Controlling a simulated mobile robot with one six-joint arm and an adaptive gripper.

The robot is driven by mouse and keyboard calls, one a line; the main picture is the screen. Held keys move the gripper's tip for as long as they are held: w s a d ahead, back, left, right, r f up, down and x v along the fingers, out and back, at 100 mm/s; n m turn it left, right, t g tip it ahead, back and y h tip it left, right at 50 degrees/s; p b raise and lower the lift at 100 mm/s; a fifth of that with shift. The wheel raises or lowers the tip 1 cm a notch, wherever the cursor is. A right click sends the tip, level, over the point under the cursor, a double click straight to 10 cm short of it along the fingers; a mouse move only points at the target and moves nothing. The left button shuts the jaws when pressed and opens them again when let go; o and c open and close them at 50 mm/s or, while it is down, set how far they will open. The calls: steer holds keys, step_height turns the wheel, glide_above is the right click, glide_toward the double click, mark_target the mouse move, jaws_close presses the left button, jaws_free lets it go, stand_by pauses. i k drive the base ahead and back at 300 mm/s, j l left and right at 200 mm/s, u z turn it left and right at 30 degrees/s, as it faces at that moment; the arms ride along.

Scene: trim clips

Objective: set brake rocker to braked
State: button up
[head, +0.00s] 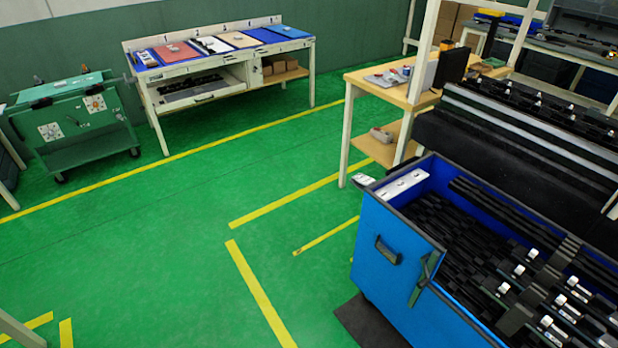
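I cannot make out the brake rocker for certain, nor whether it is set to braked. A green wheeled cart (88,147) stands at the far left, with small items on its top and two pale square plates with round centres on its side. A blue bin (394,262) stands at the right, with a dark handle on its near side, a dark lever-like part (424,279) at its corner and a white panel (403,185) with small marks inside its rim. Its underside is mostly hidden. My gripper is not in view.
Black parts fill the blue bin, and a rack of dark bars (540,130) stands behind it. A workbench (223,67) with coloured mats stands at the back. A wooden-topped table (384,82) is at centre right. A dark mat (370,325) lies beside the bin. The green floor between is clear.

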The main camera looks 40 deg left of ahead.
mark_target(366, 180)
steer(key=u, duration=1)
steer(key=i+l+u, duration=0.2)
steer(key=i, duration=0.35)
steer(key=i+l+u, duration=0.2)
steer(key=i, duration=0.35)
steer(key=i+l+u, duration=0.2)
steer(key=i+l, duration=0.25)
steer(key=i, duration=0.05)
